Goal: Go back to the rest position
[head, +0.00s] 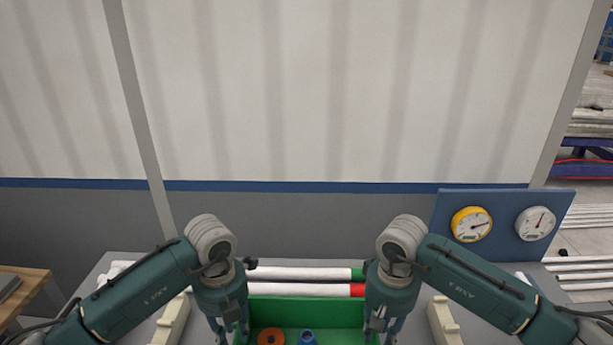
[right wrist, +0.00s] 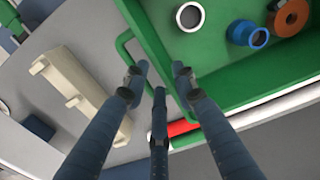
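My left gripper (head: 231,331) hangs downward at the left side of the green bin (head: 310,306) in the head view. Its fingers look spread, and nothing shows between them; the tips are cut off by the lower edge. My right gripper (head: 383,331) hangs downward at the bin's right side. In the right wrist view its fingers (right wrist: 160,80) are apart and empty, above the bin's edge and green handle. Both arms are bent in a nearly mirrored pose.
A gauge panel (head: 504,222) stands back right.

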